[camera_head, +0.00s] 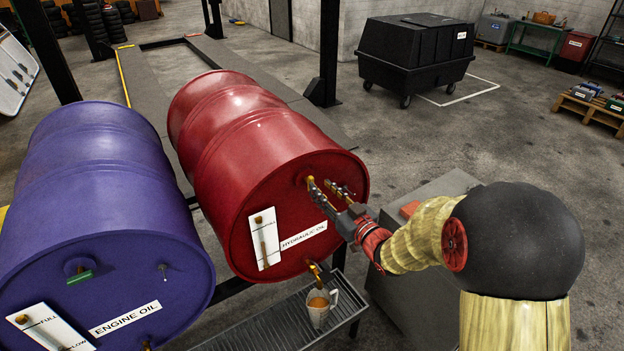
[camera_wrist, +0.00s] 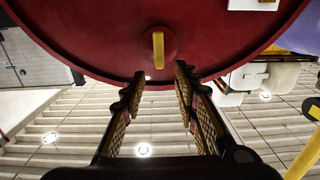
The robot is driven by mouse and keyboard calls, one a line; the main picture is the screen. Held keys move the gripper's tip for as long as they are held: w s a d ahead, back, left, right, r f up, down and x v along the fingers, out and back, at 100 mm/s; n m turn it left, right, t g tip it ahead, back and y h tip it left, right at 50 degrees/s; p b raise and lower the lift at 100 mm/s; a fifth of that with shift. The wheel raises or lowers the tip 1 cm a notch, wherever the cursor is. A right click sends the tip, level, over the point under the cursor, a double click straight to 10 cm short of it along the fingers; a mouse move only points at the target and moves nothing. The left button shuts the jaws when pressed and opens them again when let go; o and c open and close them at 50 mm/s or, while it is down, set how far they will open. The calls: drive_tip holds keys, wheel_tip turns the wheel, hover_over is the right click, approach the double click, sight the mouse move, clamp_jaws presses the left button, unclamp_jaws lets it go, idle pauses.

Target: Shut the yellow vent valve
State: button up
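The yellow vent valve (camera_wrist: 158,50) shows in the wrist view as a flat yellow handle on a round red boss, its length running up and down the picture. It is on the end face of the red drum (camera_head: 235,190), labelled HYDRAULIC OIL; in the head view a small yellow part of it (camera_head: 309,181) shows beside my fingertips. My gripper (camera_head: 322,184) is open in front of the drum face. In the wrist view the fingers (camera_wrist: 160,74) are spread apart, with the handle ahead and between their lines. I see no clear contact with it.
A brass tap (camera_head: 318,271) is low on the red drum, above a cup (camera_head: 321,306) of brown liquid on a grated tray (camera_head: 282,326). A purple ENGINE OIL drum (camera_head: 100,200) lies left. A grey cabinet (camera_head: 437,194) stands under my arm. A black wheeled bin (camera_head: 415,55) stands behind.

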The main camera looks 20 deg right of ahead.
sight(313, 179)
drive_tip(key=x, duration=0.6)
drive_tip(key=shift+w+a+b, duration=0.1)
drive_tip(key=shift+w+b, duration=0.25)
drive_tip(key=shift+w, duration=0.05)
drive_tip(key=shift+c, duration=0.7)
clamp_jaws()
